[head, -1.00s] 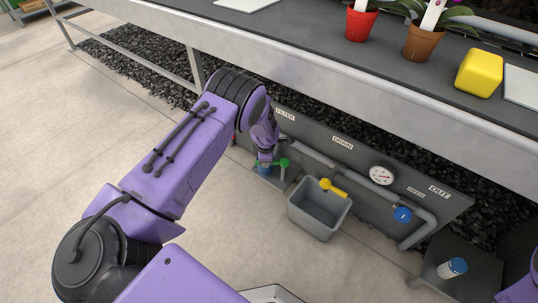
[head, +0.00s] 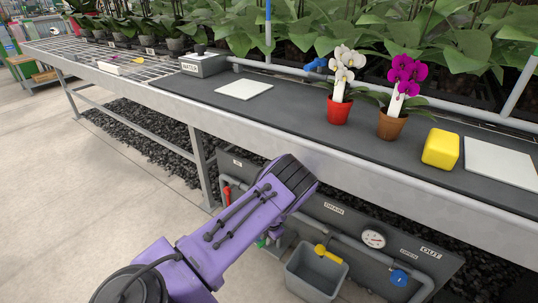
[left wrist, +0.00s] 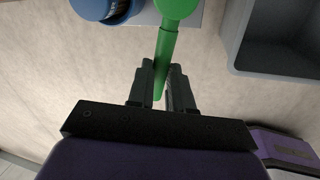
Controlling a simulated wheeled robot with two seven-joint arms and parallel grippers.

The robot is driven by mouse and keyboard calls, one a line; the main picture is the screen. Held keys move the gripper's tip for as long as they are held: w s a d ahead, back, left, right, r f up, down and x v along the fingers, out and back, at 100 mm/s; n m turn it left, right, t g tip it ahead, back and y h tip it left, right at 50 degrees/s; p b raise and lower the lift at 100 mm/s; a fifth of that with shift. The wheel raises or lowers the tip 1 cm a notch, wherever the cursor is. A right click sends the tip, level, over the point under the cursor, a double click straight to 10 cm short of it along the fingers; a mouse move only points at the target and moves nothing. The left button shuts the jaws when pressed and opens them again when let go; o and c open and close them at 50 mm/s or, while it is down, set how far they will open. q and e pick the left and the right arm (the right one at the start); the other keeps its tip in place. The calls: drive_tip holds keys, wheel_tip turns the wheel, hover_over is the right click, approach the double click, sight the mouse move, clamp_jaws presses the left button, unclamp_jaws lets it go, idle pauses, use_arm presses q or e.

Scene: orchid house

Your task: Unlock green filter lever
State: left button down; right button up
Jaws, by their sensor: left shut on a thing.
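In the left wrist view the green filter lever (left wrist: 167,48) runs down from a round green head into my left gripper (left wrist: 166,80). The two fingers are closed on either side of the lever's lower end. A blue round cup-like part (left wrist: 92,10) is beside it at the upper left. In the head view only a small green bit (head: 261,243) shows behind my left arm. The arm hides the gripper and most of the filter there. My right gripper is in neither current view.
The grey panel (head: 300,205) carries a yellow drain handle (head: 328,254), a gauge (head: 373,239), a blue valve (head: 398,278) and a red part (head: 227,194). A grey bin (head: 297,267) stands right of my arm. The bench edge (head: 270,137) overhangs the panel.

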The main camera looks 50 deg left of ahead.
use_arm(q)
drive_tip(key=shift+d, duration=0.1)
idle(0.4)
drive_tip(key=c, duration=1)
unclamp_jaws()
drive_tip(key=shift+c, duration=0.2)
